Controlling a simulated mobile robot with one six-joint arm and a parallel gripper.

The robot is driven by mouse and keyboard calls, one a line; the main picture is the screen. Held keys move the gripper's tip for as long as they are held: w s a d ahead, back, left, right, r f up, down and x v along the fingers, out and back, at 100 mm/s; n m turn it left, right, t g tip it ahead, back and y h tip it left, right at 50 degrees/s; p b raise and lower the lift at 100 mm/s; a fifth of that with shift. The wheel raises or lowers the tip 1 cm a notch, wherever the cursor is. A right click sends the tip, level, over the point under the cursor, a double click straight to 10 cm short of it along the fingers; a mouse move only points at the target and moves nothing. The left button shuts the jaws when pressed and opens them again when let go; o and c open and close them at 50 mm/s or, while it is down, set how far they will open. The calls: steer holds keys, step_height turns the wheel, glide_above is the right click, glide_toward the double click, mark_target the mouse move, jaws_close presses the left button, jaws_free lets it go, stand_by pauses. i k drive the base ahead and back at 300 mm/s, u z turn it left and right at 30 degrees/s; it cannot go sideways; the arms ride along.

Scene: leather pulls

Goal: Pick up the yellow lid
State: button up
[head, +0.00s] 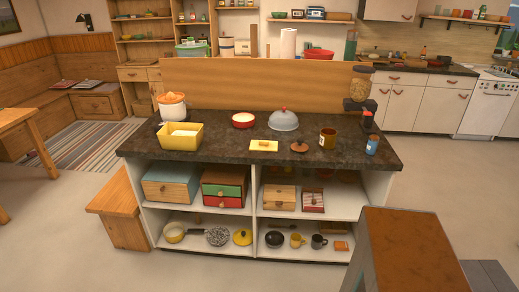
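A flat yellow rectangular lid (264,146) with a small raised handle lies on the dark countertop (225,150) of the island, near its front edge. A yellow rectangular box (181,141) with something white in it stands to its left. A round yellow lid-like piece (242,237) with a knob is on the lower shelf of the island, beside a dark speckled round piece (218,236). My gripper is not in view.
Near the flat lid are a red-rimmed bowl (243,121), a domed grey cover (284,120), a brown round lid (299,147) and a brown mug (327,139). A blue can (372,146) stands at right. A wooden-edged block (400,245) fills the lower right. Floor in front is clear.

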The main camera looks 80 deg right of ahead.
mark_target(255, 145)
steer(key=i, duration=1.35)
steer(key=z, duration=4.1)
steer(key=i, duration=0.1)
steer(key=u, duration=2.4)
